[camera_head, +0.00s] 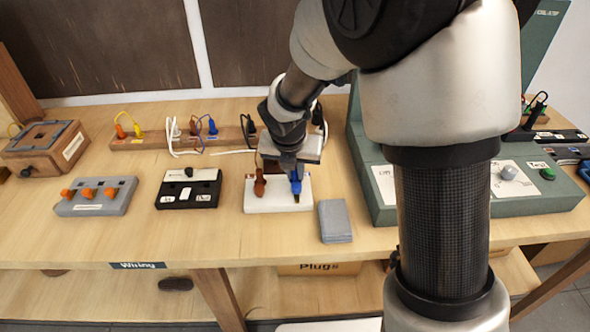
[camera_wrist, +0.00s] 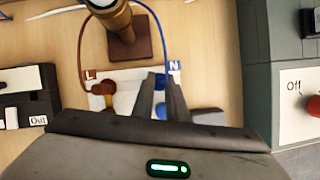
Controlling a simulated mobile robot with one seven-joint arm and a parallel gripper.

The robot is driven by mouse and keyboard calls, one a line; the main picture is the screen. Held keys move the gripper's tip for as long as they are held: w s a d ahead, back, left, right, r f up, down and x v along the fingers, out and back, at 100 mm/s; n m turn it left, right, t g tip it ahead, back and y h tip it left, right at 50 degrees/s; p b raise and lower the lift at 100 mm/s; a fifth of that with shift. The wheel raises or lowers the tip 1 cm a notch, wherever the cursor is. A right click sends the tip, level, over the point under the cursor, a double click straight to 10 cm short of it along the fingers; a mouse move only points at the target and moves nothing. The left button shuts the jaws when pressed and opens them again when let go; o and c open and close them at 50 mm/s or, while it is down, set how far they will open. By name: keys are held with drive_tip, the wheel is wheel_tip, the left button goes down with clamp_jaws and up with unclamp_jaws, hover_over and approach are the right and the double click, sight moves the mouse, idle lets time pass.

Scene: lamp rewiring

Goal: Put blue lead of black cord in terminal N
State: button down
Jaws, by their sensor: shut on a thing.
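The white terminal block (camera_head: 278,205) lies on the bench below my gripper. In the wrist view it shows a red L label (camera_wrist: 90,75) on the left and a blue N label (camera_wrist: 174,67) on the right. My gripper (camera_head: 297,172) is shut on the blue lead (camera_head: 296,186), at the N side of the block. The fingers partly hide the lead and the terminal, so I cannot tell how deep its tip sits. A brown lead (camera_wrist: 104,89) stands at the L side. Thin brown and blue wires arch from behind a brass-coloured cylinder (camera_wrist: 110,16).
A black-and-white switch block (camera_head: 188,190) and a grey block with orange knobs (camera_head: 97,196) lie to the left. A grey slab (camera_head: 335,221) lies just right of the terminal block. A green console (camera_head: 372,205) stands further right. A wooden rack (camera_head: 158,142) with plugs is behind.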

drive_tip(key=shift+f, duration=0.1)
drive_tip(key=c, duration=1.7)
unclamp_jaws()
drive_tip(key=shift+o, duration=0.2)
drive_tip(key=p+v, duration=0.4)
drive_tip(key=v, duration=1.3)
drive_tip(key=s+d+r+m+p, duration=0.4)
drive_tip(key=s+m, duration=0.5)
drive_tip(key=m, duration=0.7)
drive_tip(key=s+d+r+m+t+y+p, duration=0.1)
drive_tip(key=s+d+r+m+p, duration=0.3)
drive_tip(key=m, duration=1.3)
drive_tip(key=s+d+r, duration=0.4)
drive_tip(key=s+r, duration=0.1)
drive_tip(key=r, duration=0.2)
drive_tip(key=shift+s, duration=0.15)
